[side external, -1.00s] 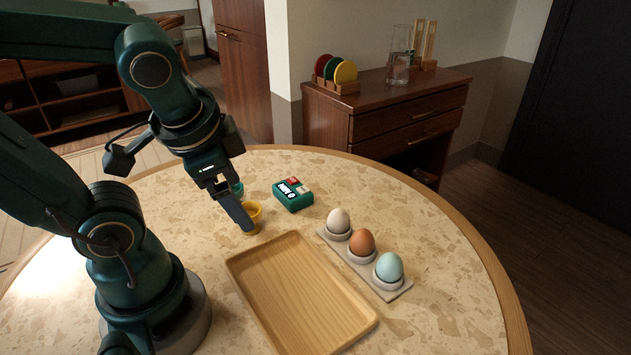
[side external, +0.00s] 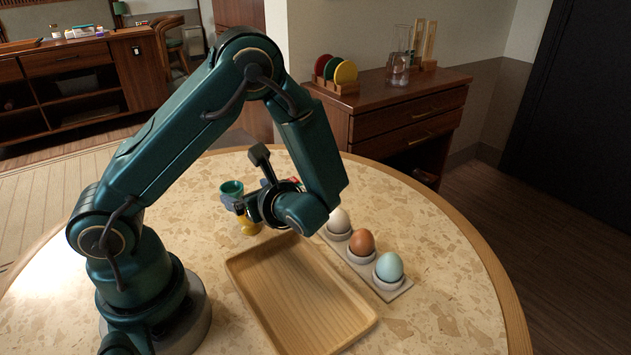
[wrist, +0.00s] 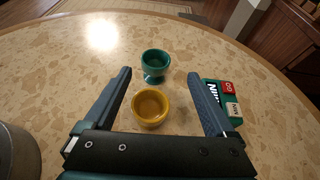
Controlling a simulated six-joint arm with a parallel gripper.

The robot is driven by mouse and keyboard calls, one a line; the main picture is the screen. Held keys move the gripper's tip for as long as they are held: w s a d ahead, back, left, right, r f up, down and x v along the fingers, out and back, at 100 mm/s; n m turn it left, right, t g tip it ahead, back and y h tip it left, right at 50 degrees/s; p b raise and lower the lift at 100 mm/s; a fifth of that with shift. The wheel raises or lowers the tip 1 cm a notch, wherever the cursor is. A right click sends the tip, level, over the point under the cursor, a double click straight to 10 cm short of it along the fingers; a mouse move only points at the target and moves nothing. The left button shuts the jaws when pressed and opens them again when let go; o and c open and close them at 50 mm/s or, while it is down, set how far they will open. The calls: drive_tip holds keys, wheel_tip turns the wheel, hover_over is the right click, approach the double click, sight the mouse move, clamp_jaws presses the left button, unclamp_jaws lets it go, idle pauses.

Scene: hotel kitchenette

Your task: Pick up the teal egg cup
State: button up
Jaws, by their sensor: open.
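The teal egg cup (wrist: 155,64) stands upright and empty on the speckled table in the wrist view. In the side external view the teal egg cup (side external: 231,188) shows just past my gripper. My gripper (wrist: 161,74) is open and empty. Its two fingers lie to the left and right of the cup in the wrist view. A yellow egg cup (wrist: 151,107) stands nearer the gripper's palm, between the fingers. In the side external view, my gripper (side external: 232,203) partly hides the yellow cup (side external: 248,226).
A green box (wrist: 225,98) lies by the right finger. A wooden tray (side external: 238,272) sits in front, with a holder (side external: 393,291) of three eggs, white, brown and pale blue, to its right. The table beyond the teal cup is clear.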

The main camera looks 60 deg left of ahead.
sight(237, 195)
drive_tip(key=shift+s+f+m, duration=0.3)
drive_tip(key=shift+f+m, duration=0.1)
drive_tip(key=shift+f, duration=0.25)
drive_tip(key=shift+x, duration=2.4)
clamp_jaws()
